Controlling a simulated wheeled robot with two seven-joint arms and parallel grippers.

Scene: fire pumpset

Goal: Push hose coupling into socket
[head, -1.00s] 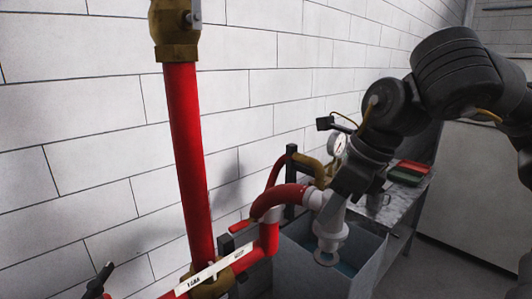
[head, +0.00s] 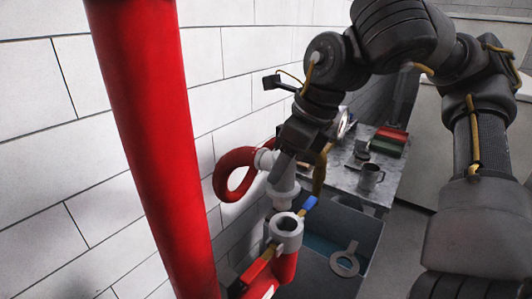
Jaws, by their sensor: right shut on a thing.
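The hose coupling (head: 283,188) is a pale grey stepped fitting on the end of a red hose (head: 232,172), which loops at its left. My right gripper (head: 288,165) is shut on the coupling and holds it roughly upright, collar down. The socket (head: 287,227) is a grey ring with a dark open bore, facing up on a red pipe (head: 284,266). In the picture the coupling is just above the socket's rim, slightly left. It looks outside the bore; whether they touch I cannot tell. My left gripper is not in view.
A thick red vertical pipe (head: 155,140) stands close at left. A blue-tipped lever (head: 310,205) is beside the socket. A grey tank (head: 362,225) with water and a flat ring-shaped tool (head: 345,262) is at right.

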